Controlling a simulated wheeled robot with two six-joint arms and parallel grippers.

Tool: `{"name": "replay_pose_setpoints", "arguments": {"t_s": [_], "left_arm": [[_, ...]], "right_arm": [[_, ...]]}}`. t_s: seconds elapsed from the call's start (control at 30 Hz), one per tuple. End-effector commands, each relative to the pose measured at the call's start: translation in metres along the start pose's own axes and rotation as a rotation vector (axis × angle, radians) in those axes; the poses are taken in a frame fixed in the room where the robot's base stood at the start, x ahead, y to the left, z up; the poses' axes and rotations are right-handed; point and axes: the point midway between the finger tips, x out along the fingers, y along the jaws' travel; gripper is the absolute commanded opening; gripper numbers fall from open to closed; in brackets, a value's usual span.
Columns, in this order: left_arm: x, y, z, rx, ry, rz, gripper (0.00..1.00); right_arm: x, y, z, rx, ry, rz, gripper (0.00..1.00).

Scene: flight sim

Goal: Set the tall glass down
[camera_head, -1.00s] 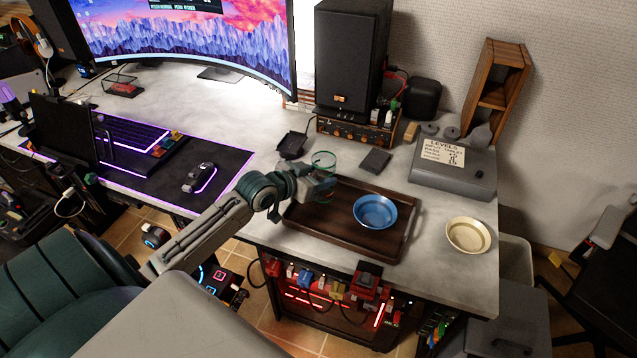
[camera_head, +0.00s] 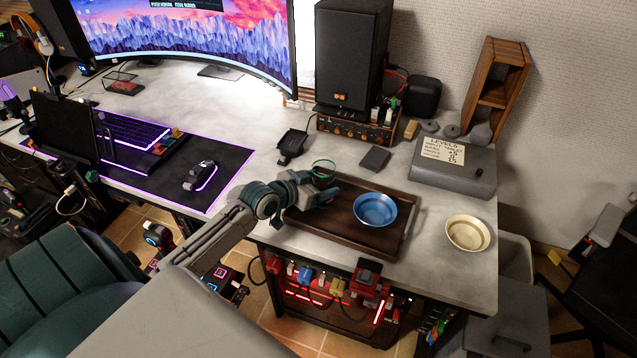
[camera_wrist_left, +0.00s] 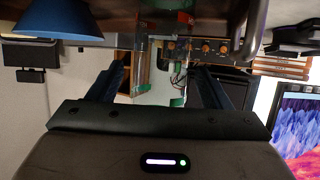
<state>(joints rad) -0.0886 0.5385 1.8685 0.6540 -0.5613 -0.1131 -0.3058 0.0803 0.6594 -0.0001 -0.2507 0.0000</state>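The tall glass (camera_head: 323,167) is clear with a green rim and stands upright over the left end of the dark wooden tray (camera_head: 345,239). My left gripper (camera_head: 322,190) is around it, below the rim, and hides its lower part in the head view. In the left wrist view, which is upside down, the clear glass (camera_wrist_left: 160,62) sits between the two fingers of the gripper (camera_wrist_left: 157,76), and they look shut on it. I cannot tell whether its base touches the tray. My right gripper is not in view.
A blue bowl (camera_head: 375,211) stands on the tray, right of the glass. A cream bowl (camera_head: 467,233) is on the desk at right. Behind the tray are a small dark box (camera_head: 375,159), a black stand (camera_head: 291,146) and a grey case (camera_head: 453,170). A mouse (camera_head: 200,175) lies left.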

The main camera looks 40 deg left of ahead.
Motion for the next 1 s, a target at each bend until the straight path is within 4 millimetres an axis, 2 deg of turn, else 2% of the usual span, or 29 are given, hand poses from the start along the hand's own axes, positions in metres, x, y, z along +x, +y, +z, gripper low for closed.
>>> {"name": "replay_pose_setpoints", "arguments": {"t_s": [0.17, 0.27, 0.57, 0.7, 0.83, 1.0], "left_arm": [[-0.002, 0.0, -0.004, 0.001, 0.0, 0.0, 0.72], [-0.011, -0.001, -0.001, 0.003, -0.002, -0.001, 0.72], [-0.065, 0.001, -0.002, 0.008, -0.004, 0.003, 0.72], [-0.088, 0.0, -0.003, 0.007, -0.006, 0.0, 0.72], [-0.105, -0.001, -0.005, 0.004, -0.004, -0.003, 0.72], [-0.118, 0.0, -0.004, 0.002, -0.002, -0.002, 0.72]], "right_arm": [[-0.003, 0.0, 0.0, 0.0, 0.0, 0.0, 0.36], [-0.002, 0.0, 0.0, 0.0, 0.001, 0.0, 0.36], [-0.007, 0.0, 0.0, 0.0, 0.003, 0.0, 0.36], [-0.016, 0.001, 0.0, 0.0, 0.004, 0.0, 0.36], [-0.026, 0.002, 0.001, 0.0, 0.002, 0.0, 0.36], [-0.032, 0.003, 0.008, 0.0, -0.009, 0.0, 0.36]]}}
